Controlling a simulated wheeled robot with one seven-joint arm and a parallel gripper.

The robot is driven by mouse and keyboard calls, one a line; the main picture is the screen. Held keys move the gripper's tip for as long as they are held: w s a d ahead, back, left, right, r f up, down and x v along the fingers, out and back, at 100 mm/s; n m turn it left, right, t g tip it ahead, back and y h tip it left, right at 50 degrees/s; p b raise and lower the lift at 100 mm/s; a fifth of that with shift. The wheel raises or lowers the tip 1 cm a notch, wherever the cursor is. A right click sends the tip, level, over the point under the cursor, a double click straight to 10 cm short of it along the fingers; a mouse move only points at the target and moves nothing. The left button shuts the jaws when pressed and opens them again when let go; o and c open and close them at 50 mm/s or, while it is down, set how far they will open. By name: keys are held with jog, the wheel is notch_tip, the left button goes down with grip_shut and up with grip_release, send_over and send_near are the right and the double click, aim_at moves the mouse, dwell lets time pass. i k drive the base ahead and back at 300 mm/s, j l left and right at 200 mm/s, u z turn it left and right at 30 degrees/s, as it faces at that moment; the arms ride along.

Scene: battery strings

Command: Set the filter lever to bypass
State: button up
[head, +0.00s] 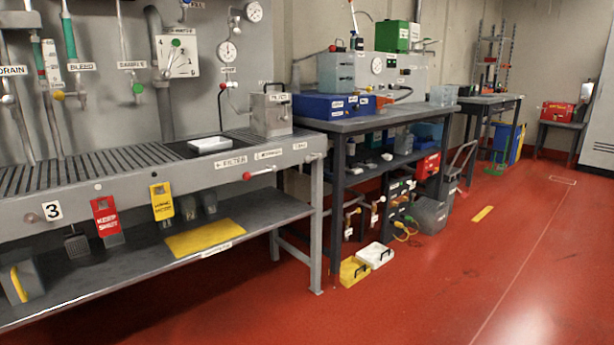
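A lever with a red knob (247,176) is mounted on the front rail of the grey grated bench, near its right end. Its thin arm runs from a pivot on the right to the red knob at the lower left, so it points left. A white label reading FILTER with a left arrow (231,162) is above and left of the knob. A second label (268,154) is on the rail to its right; its small text is too blurred to read surely. My gripper is not in view.
A metal box (270,113) and a white tray (210,145) stand on the bench above the lever. Red and yellow tags hang along the rail at left. A yellow case (354,271) and a white case (375,255) lie on the floor. The red floor in front is clear.

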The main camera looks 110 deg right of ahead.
aim_at(247, 175)
jog(key=z, duration=3.7)
jog(key=i+j, duration=0.95)
jog(key=i, duration=0.15)
